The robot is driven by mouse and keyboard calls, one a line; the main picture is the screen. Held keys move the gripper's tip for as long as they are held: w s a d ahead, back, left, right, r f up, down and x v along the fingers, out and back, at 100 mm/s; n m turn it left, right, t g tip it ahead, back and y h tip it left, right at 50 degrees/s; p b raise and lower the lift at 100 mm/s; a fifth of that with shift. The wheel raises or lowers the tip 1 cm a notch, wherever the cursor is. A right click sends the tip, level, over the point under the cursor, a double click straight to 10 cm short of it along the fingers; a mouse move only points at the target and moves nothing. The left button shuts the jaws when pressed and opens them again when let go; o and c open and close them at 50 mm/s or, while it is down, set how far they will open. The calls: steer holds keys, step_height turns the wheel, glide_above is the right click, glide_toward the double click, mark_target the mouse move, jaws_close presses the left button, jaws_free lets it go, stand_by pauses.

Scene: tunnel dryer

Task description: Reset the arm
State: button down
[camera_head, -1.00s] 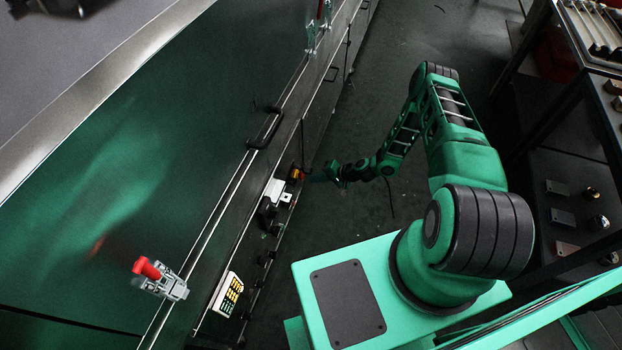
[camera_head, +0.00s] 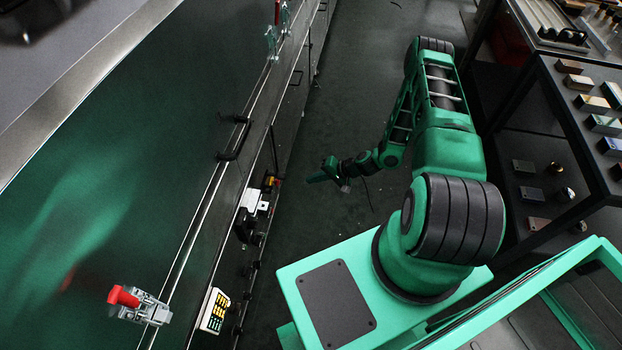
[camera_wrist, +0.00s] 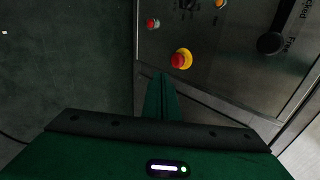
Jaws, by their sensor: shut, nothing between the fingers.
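My green arm stands on my base and reaches away from the camera in the head view. My gripper (camera_head: 322,174) is at its end, over the dark floor between the dryer's side and the shelves. In the wrist view the green fingers of my gripper (camera_wrist: 162,76) lie together, shut with nothing between them. Beyond the fingertips, a metal control panel (camera_wrist: 225,70) carries a red mushroom button on a yellow collar (camera_wrist: 181,59). The gap between fingertips and panel is hard to judge.
Dark shelves (camera_head: 560,130) holding small blocks stand at the right. The floor (camera_head: 345,90) between is clear.

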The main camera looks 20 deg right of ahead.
steer(key=s+d+r+n+g+h, duration=0.2)
steer(key=d+r, duration=0.2)
steer(key=r, duration=0.8)
steer(key=s+d+r+n+g+h, duration=0.15)
steer(key=d+r, duration=0.25)
steer(key=r, duration=0.8)
steer(key=s+d+r+n+g+h, duration=0.1)
steer(key=s+d+r+g+h, duration=0.2)
steer(key=r, duration=0.8)
steer(key=s+d+r+m, duration=0.1)
steer(key=s+d+r, duration=0.1)
steer(key=s+r, duration=1.15)
steer(key=s+a+r+m, duration=0.2)
steer(key=s+r, duration=0.6)
steer(key=s, duration=0.5)
steer(key=shift+s+a+r+h, duration=0.15)
steer(key=shift+s+a+h, duration=0.1)
steer(key=shift+a+h, duration=0.2)
steer(key=shift+w, duration=0.1)
